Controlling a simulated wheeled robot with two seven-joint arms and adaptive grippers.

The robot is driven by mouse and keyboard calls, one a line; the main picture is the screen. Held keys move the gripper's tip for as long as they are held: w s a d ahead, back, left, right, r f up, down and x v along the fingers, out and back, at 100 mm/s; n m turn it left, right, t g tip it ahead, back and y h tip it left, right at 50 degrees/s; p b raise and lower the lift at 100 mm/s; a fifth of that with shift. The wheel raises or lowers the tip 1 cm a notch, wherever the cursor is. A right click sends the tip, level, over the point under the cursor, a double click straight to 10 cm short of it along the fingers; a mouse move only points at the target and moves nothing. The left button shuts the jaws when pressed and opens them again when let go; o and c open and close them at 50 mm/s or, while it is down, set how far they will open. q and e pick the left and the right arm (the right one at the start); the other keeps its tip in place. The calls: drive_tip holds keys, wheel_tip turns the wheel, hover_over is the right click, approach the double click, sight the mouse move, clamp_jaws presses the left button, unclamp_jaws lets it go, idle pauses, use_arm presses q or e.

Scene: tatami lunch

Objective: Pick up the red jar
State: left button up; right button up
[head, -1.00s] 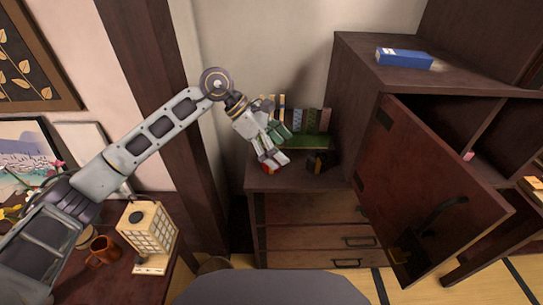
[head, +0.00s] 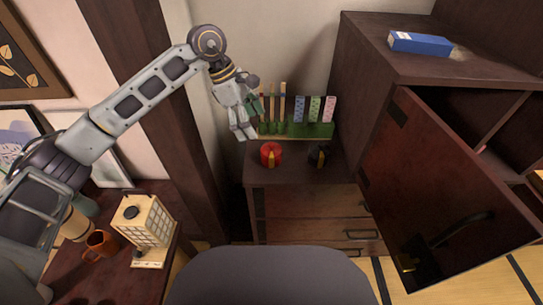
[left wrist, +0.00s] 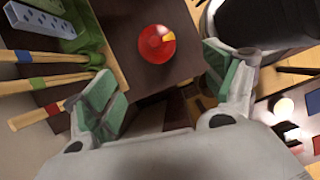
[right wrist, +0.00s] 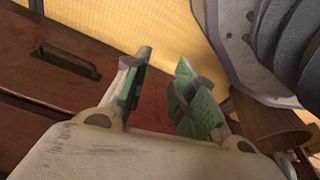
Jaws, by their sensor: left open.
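The red jar (head: 271,154) stands on top of the low drawer cabinet, near its front left corner. It also shows in the left wrist view (left wrist: 156,44), beyond and between my spread fingers, with a yellow mark on it. My left gripper (head: 246,132) is open and empty, above and to the left of the jar and apart from it. Its green-padded fingertips (left wrist: 163,82) show wide apart in the left wrist view. My right gripper (right wrist: 160,88) shows only in the right wrist view. Its fingers are apart with nothing between them, over the floor and dark red wood.
A black jar (head: 319,156) stands right of the red jar. Behind them is a green rack (head: 310,130) with patterned pieces and wooden sticks (head: 283,104). An open cabinet door (head: 430,195) hangs at the right.

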sight(268, 148)
use_arm(q)
drive_tip(key=x, duration=0.7)
drive_tip(key=shift+d+f, duration=0.15)
drive_tip(key=shift+f, duration=0.1)
drive_tip(key=shift+d+f+b, duration=0.2)
drive_tip(key=shift+f+b, duration=0.1)
drive_tip(key=shift+f, duration=0.15)
use_arm(e)
drive_tip(key=shift+w+a+r, duration=0.15)
drive_tip(key=shift+a+r, duration=0.05)
drive_tip(key=shift+r, duration=0.25)
drive_tip(key=shift+w+a+r, duration=0.15)
drive_tip(key=shift+r, duration=0.3)
use_arm(q)
drive_tip(key=shift+s+f, duration=0.1)
drive_tip(key=shift+d+f, duration=0.3)
drive_tip(key=shift+f, duration=0.2)
drive_tip(key=x, duration=0.3)
drive_tip(key=shift+d+f, duration=0.25)
drive_tip(key=shift+f, duration=0.1)
use_arm(e)
drive_tip(key=shift+w+a+r, duration=0.15)
drive_tip(key=shift+w+r, duration=0.1)
drive_tip(key=shift+r, duration=0.4)
drive_tip(key=shift+s+f, duration=0.15)
drive_tip(key=shift+s, duration=0.05)
use_arm(q)
drive_tip(key=shift+c, duration=0.3)
